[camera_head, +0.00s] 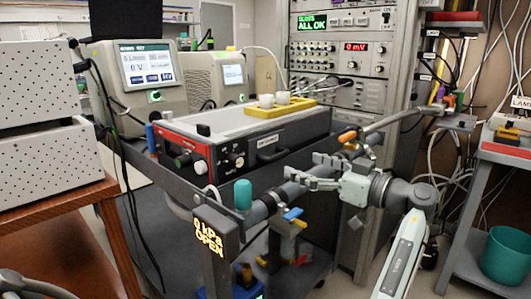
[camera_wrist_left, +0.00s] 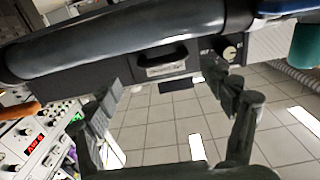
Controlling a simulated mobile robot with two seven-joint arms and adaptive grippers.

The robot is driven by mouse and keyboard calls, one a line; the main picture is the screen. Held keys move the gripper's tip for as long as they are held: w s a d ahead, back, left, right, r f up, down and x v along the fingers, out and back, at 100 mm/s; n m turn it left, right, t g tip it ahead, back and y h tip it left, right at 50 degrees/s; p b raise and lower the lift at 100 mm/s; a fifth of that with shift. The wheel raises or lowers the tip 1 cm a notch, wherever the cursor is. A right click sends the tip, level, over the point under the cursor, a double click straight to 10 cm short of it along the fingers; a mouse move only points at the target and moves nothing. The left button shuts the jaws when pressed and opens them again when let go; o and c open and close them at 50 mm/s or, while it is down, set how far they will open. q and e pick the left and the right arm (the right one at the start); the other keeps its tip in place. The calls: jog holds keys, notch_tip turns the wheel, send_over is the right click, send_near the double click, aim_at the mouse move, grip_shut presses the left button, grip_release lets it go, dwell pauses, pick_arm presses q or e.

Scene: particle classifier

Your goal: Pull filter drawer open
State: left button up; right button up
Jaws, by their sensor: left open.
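The filter drawer (camera_head: 285,150) is the dark front panel of the red-and-grey instrument in the head view, with a recessed handle and a small label. It looks flush with the housing. The left wrist view shows the dark panel with its handle (camera_wrist_left: 165,56) beyond a thick dark tube. My left gripper (camera_head: 312,171) is open and empty, in front of and to the right of the drawer, apart from its handle. Its spread fingers (camera_wrist_left: 163,90) show in the left wrist view with floor between them. My right gripper is not in view.
A dark horizontal tube (camera_head: 310,180) runs between my left gripper and the drawer. A pressure display (camera_head: 210,238) reading OPEN stands at the front. A yellow tray (camera_head: 280,108) with white cups rests on the instrument. A teal bin (camera_head: 506,255) sits at far right.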

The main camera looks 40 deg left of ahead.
aim_at(282, 156)
pick_arm(q)
jog(key=shift+a+r, duration=0.2)
jog(key=shift+a, duration=0.2)
jog(key=shift+w+a+p, duration=0.15)
jog(key=shift+a+p, duration=0.2)
jog(key=shift+a, duration=1.45)
jog(key=shift+w+a+p, duration=0.1)
jog(key=shift+a+p, duration=0.2)
jog(key=shift+a, duration=1.45)
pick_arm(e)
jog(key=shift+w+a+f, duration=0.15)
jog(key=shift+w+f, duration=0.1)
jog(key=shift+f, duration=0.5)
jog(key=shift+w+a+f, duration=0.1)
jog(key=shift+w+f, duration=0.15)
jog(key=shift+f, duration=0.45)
pick_arm(q)
jog(key=c, duration=1.4)
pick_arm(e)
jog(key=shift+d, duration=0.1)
